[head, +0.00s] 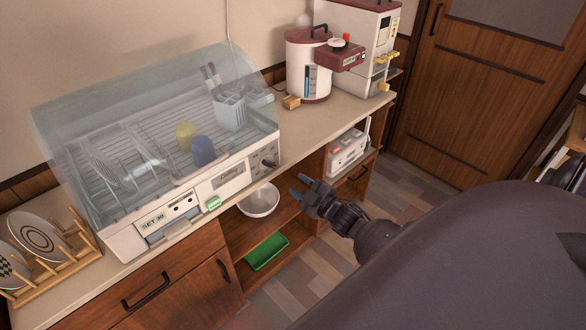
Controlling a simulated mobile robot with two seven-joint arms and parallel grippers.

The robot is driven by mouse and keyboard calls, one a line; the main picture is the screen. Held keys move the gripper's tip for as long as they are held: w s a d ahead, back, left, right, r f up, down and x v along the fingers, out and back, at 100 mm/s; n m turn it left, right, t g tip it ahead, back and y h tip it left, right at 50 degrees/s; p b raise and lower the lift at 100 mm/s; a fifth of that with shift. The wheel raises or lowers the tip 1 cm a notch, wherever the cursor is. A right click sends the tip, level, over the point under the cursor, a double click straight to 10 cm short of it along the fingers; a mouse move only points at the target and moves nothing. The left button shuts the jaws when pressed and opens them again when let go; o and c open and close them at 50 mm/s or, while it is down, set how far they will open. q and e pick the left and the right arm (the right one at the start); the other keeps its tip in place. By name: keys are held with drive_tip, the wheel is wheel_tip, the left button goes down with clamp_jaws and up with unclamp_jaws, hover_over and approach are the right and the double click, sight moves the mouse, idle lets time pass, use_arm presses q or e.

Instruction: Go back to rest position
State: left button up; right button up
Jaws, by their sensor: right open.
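My right gripper (306,191) is open and empty. Its fingers point to the upper left, in front of the open shelves of the wooden cabinet (195,283). My right arm comes in from the lower right, and a large dark part of it fills that corner. My left gripper is not in view. The dish dryer (187,205) stands on the counter at the left with its clear cover down. Plates (103,165), a yellow cup (185,135), a blue cup (203,152) and a grey utensil holder (230,112) show through the cover.
A wooden rack (60,262) with plates stands at the left. A red-lidded pot (308,68) and a white machine (365,45) stand at the back right. A white bowl (259,200) and a green tray (266,250) sit on the shelves. The counter front (340,108) is clear near the pot.

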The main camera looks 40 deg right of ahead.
drive_tip(key=shift+s, duration=0.2)
idle(0.5)
drive_tip(key=s+a+f+m+g, duration=0.3)
drive_tip(key=s+a, duration=0.3)
drive_tip(key=s, duration=0.3)
drive_tip(key=s+a+f+m+g+h, duration=0.1)
drive_tip(key=s+a+f+m+g, duration=0.2)
drive_tip(key=s, duration=0.7)
drive_tip(key=a+m, duration=0.2)
drive_tip(key=a, duration=0.1)
drive_tip(key=shift+s+a+m+g, duration=0.3)
drive_tip(key=shift+a+m, duration=0.1)
drive_tip(key=shift+c, duration=0.4)
